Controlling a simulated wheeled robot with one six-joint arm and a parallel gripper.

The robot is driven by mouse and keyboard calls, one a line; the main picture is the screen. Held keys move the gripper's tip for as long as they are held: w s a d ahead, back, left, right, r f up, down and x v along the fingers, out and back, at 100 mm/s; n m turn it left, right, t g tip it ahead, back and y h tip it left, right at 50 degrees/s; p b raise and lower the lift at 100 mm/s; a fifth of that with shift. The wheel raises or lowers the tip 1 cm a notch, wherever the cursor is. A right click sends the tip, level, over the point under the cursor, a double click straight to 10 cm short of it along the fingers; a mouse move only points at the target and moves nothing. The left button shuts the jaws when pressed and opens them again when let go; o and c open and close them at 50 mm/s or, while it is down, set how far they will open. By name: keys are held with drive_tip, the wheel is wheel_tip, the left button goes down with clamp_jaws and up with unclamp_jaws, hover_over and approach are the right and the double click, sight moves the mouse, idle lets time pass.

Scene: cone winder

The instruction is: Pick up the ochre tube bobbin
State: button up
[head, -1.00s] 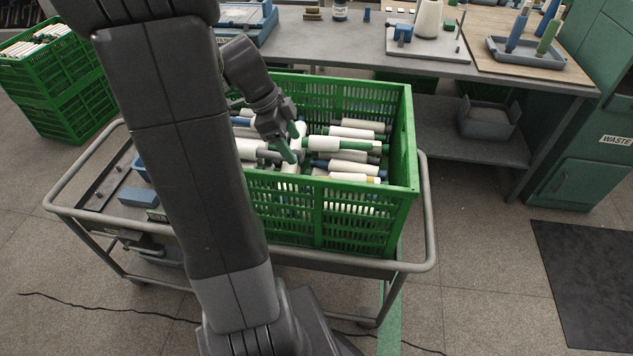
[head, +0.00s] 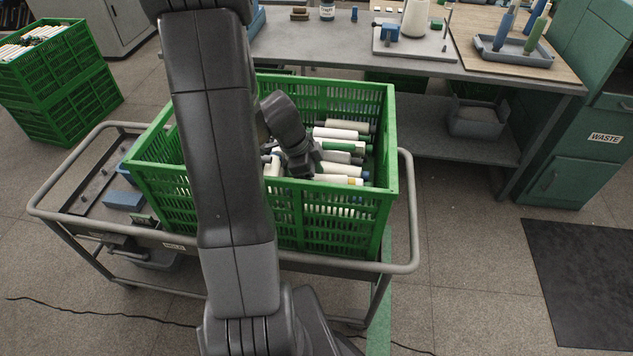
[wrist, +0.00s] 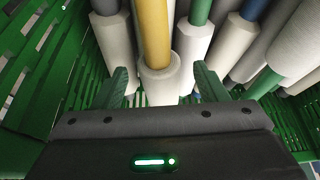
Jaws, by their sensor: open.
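The ochre tube bobbin (wrist: 152,35) is in the middle of the wrist view, its bare ochre tube pointing away and its white yarn body (wrist: 160,82) nearest me. My gripper (wrist: 162,80) is open, with one green finger on each side of the yarn body; I cannot tell whether either touches it. In the head view my gripper (head: 301,168) is down inside the green crate (head: 392,150), close to its near wall, and its fingertips are hidden. A small ochre end (head: 354,181) shows in the crate to its right.
Other bobbins with white yarn (wrist: 235,45) and green, blue or grey tubes lie close beside and beyond the ochre one. The crate's slatted wall (wrist: 40,70) is close on the left. The crate stands on a railed cart (head: 60,195); a grey bench (head: 345,50) is behind.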

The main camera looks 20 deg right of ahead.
drive_tip(key=shift+f, duration=0.2)
drive_tip(key=c, duration=1.1)
